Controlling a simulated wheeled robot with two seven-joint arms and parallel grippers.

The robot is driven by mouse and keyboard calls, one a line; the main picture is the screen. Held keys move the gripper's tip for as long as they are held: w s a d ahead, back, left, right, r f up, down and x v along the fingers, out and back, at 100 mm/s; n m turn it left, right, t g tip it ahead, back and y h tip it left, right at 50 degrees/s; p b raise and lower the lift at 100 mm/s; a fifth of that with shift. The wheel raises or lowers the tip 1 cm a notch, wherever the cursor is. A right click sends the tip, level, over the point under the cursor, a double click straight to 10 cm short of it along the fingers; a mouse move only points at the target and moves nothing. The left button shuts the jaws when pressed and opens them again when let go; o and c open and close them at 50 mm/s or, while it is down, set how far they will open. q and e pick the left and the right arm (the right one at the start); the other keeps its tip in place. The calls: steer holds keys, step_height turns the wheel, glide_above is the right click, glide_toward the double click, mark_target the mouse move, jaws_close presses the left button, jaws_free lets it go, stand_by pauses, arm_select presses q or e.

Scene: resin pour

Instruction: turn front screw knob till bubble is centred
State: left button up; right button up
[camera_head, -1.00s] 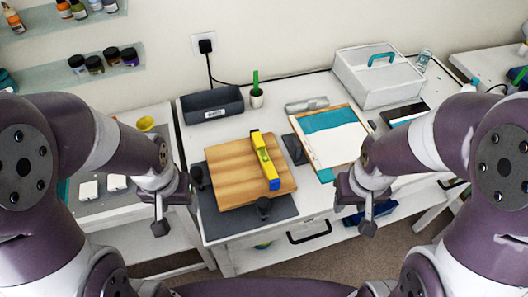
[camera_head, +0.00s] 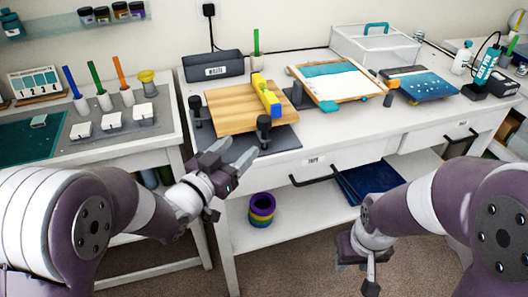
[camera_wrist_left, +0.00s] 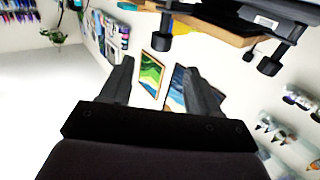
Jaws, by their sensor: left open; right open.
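A wooden board (camera_head: 232,112) stands on a dark mat (camera_head: 285,138) on the white table. A yellow spirit level (camera_head: 264,92) lies across its right part; its bubble is too small to read. The black front screw knob (camera_head: 264,128) is at the board's front right corner; another black knob (camera_head: 196,108) is at the left. My left gripper (camera_head: 236,152) is open and empty, just in front of and below the front knob, apart from it. In the left wrist view, black knobs (camera_wrist_left: 158,42) (camera_wrist_left: 269,66) show beyond the open fingers. My right gripper (camera_head: 366,270) hangs empty, low in front of the table.
A black box (camera_head: 213,71) and a green pen in a holder (camera_head: 257,52) stand behind the board. A framed white-and-teal panel (camera_head: 335,85) lies to the right. A side table (camera_head: 95,145) with pens and white blocks is at the left. A drawer handle (camera_head: 315,178) sticks out below the tabletop.

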mark_target(260, 126)
arm_select(q)
steer(key=x, duration=1.2)
steer(key=shift+a+r, duration=0.1)
steer(key=shift+a, duration=0.05)
steer(key=c, duration=0.9)
